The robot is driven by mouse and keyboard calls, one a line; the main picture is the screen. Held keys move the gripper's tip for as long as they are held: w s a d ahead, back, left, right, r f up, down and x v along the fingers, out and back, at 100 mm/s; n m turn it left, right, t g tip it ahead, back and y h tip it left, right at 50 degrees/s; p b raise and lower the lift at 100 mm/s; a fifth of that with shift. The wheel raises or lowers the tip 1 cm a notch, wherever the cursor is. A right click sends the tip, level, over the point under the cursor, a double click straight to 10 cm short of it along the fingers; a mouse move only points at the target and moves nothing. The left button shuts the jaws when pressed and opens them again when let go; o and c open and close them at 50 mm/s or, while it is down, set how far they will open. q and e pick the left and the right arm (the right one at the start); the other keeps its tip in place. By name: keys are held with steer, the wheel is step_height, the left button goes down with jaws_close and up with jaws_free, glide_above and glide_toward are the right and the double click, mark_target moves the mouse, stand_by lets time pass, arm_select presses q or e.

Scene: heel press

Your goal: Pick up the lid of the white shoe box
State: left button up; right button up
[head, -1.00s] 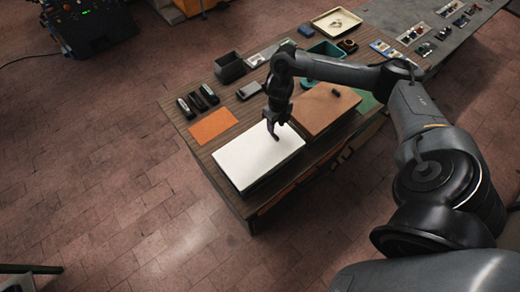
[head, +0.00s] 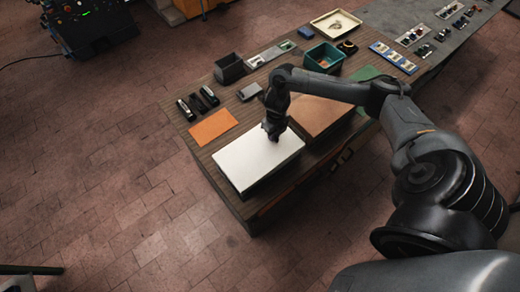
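The white shoe box with its flat white lid (head: 256,160) lies near the front left end of the wooden workbench. The lid covers the top of the box, whose darker side shows along the front. My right gripper (head: 273,136) points down at the far edge of the lid, towards its right half. I cannot tell whether it touches the lid, and its fingers are too small and dark to show whether they are open or shut. My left gripper is not in view.
A brown box (head: 318,117) lies right beside the white one, partly under my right arm. An orange sheet (head: 213,126), dark hand tools (head: 198,102), a dark open bin (head: 229,69) and a teal bin (head: 323,58) stand behind. The floor in front is clear.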

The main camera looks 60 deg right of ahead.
jaws_close()
steer(key=shift+r, duration=0.1)
steer(key=shift+r, duration=0.45)
step_height(320, 180, up, 3)
steer(key=shift+r, duration=0.2)
steer(key=s+a+r, duration=0.6)
steer(key=s, duration=0.4)
steer(key=shift+a+r+b, duration=0.15)
steer(key=shift+r+b, duration=0.1)
steer(key=shift+b, duration=0.2)
steer(key=shift+w+a, duration=0.15)
